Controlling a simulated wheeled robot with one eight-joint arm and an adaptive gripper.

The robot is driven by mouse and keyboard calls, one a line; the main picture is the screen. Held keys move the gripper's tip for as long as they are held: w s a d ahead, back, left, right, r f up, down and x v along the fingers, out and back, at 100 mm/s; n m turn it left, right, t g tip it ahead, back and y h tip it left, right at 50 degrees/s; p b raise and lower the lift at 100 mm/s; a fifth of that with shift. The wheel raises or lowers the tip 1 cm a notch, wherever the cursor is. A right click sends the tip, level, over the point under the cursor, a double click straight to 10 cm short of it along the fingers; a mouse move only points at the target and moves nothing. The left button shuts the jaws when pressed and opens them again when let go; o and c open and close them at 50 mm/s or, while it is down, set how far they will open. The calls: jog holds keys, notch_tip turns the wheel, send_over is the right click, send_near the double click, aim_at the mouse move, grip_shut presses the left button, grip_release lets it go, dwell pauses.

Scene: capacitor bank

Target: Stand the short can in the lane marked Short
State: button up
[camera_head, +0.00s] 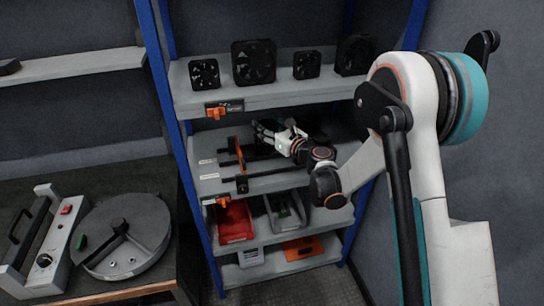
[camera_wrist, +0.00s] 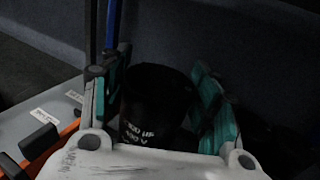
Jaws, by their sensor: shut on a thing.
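A black can (camera_wrist: 152,100) with white print ending in "µF" and "V" stands between the teal finger pads of my gripper (camera_wrist: 160,88) in the wrist view. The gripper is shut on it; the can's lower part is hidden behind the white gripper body. In the head view my gripper (camera_head: 264,132) reaches over the middle shelf (camera_head: 285,182) from the right. The can is hard to make out there. Black lane rails with orange ends (camera_head: 240,157) run along this shelf's left part. White lane labels (camera_head: 208,162) are too small to read; they also show in the wrist view (camera_wrist: 38,116).
The shelf above holds several black fans (camera_head: 254,62) and sits close over my gripper. Below are a red bin (camera_head: 236,222), a grey bin and an orange flat item (camera_head: 303,248). Blue uprights (camera_head: 180,130) frame the rack. A bench with a round metal device (camera_head: 125,237) stands left.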

aim_at(268, 146)
notch_tip(268, 146, down, 8)
jog(key=b, duration=0.3)
jog(key=shift+f, duration=0.25)
jog(key=shift+f, duration=0.1)
jog(key=o, duration=1.5)
